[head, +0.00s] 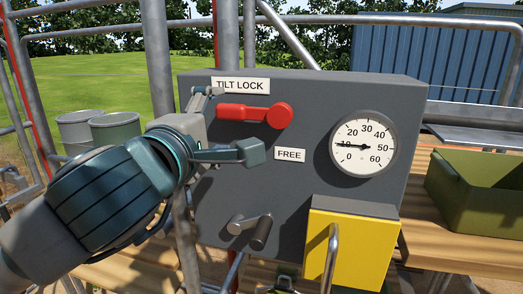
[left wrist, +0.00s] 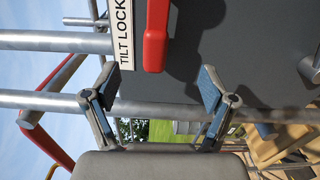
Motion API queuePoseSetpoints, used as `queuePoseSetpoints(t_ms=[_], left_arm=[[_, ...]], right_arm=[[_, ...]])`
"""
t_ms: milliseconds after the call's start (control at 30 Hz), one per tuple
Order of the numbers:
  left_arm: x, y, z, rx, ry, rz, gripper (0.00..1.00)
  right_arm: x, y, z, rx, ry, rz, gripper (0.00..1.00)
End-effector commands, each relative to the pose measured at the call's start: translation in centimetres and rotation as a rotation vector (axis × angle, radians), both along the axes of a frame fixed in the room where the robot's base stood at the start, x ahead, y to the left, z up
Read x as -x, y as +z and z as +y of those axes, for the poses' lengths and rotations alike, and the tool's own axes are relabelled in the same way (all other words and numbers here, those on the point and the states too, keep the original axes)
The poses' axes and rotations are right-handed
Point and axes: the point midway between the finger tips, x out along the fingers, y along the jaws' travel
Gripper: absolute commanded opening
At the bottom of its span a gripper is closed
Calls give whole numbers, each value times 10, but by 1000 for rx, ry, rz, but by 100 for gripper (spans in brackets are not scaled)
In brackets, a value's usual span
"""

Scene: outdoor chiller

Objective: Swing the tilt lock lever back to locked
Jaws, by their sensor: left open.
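The red tilt lock lever (head: 245,113) is on the grey panel (head: 300,100). Its round hub is at the right and its arm points left, nearly level, just under the TILT LOCK label (head: 240,86). A FREE label (head: 290,155) sits below the hub. My left gripper (head: 233,122) is open, one finger above and one below the lever's free end. In the left wrist view the lever's rounded end (left wrist: 155,45) lies between the spread fingers (left wrist: 160,85), with a gap on each side. Contact cannot be told. My right gripper is not in view.
A round dial gauge (head: 364,146) is on the panel's right, above a yellow box (head: 345,248) with a metal handle. A grey knob handle (head: 250,228) juts out below the lever. A green bin (head: 480,195) stands on the wooden bench at right. Metal railings run around.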

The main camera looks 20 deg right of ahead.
Motion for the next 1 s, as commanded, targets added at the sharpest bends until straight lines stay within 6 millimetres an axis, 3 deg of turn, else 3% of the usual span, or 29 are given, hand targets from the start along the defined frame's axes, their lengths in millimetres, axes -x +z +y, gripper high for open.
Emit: queuePoseSetpoints(t_ms=[300,767,1000], left_arm=[[26,-1,19,1,1,1,84],[33,1,23,1,0,0,84],[70,1,49,2,1,-3,84]], right_arm=[[1,-17,-2,1,2,1,54],[1,-17,-8,8,4,-1,54],[1,-17,-6,7,3,-1,54]])
